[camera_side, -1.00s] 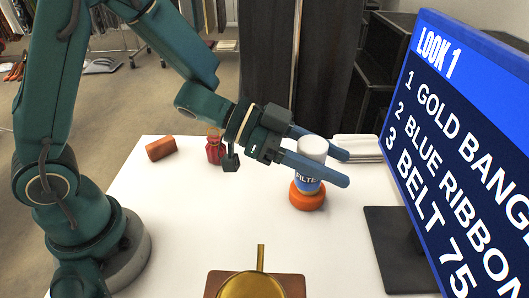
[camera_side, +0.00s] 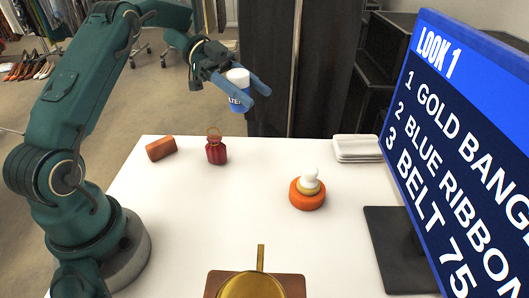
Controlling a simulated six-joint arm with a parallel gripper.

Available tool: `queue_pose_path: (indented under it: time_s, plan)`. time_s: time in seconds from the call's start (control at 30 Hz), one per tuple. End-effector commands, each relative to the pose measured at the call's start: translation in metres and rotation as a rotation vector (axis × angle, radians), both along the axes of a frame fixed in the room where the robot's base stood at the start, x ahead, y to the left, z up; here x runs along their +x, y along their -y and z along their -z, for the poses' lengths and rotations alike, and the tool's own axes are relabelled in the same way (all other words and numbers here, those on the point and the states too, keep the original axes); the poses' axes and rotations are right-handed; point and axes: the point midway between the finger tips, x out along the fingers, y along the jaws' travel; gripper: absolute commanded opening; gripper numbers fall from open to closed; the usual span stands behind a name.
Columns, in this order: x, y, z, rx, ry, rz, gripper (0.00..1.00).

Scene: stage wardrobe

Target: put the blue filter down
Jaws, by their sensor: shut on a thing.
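The blue filter (camera_side: 238,101) is a small blue cylinder with a white top and white lettering, partly covered by a finger. My gripper (camera_side: 254,90) is shut on it and holds it upright in the air, above and behind the far edge of the white table (camera_side: 240,230). Nothing touches the filter from below.
An orange round base with a white knob (camera_side: 308,185) stands right of centre. A red bottle (camera_side: 216,150) and a brown block (camera_side: 161,148) are at the back left. White trays (camera_side: 357,148) lie at the back right. A gold pan (camera_side: 252,285) is in front, a screen (camera_side: 455,150) at right. The table's middle is bare.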

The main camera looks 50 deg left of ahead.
Motion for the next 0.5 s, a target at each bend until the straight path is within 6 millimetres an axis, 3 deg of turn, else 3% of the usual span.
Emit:
queue_pose_path:
  time_s: [0.03,0.1,0.23,0.37,0.5]
  plan:
    - [-0.001,-0.019,0.007,-0.002,-0.001,-0.030,0.00]
    - [-0.002,-0.038,0.013,-0.002,0.001,-0.065,0.00]
    - [-0.005,-0.056,0.020,-0.001,0.002,-0.120,0.00]
    - [-0.002,-0.053,0.026,-0.003,0.001,-0.134,0.00]
    - [0.010,-0.028,0.043,-0.004,-0.001,-0.129,0.00]
